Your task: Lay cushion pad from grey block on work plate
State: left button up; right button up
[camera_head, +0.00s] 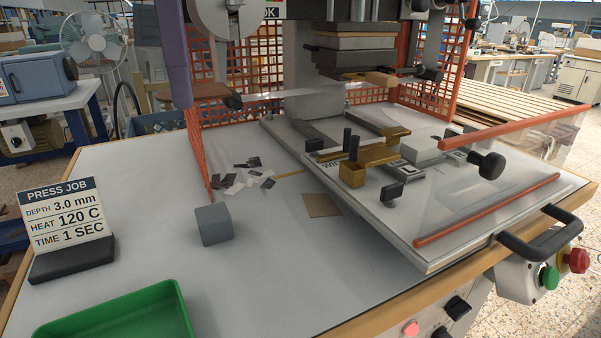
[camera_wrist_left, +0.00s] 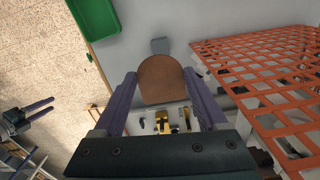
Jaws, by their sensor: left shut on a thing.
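My left gripper (camera_wrist_left: 163,100) is shut on the round brown cushion pad (camera_wrist_left: 160,80), its two purple fingers on either side of it. The press's sliding work plate (camera_head: 395,217) lies to the right, carrying a brass fixture (camera_head: 352,173). My right gripper (camera_wrist_left: 45,107) shows small at the left of the wrist view, open and empty.
Dark and light scraps (camera_head: 240,181) and a tan square (camera_head: 322,205) lie between block and plate. A job sign (camera_head: 66,225) and green tray (camera_head: 120,315) are at left. The press head (camera_head: 350,50) hangs above the plate.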

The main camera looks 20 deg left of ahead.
aim_at(207, 214)
pick_arm(q)
notch_tip(207, 214, down, 10)
jog(key=shift+f, duration=0.15)
notch_tip(207, 214, down, 3)
jog(key=shift+p, duration=0.75)
jog(key=shift+f, duration=0.25)
jog(key=shift+f, duration=0.15)
jog(key=shift+f, duration=0.25)
jog(key=o, duration=1.2)
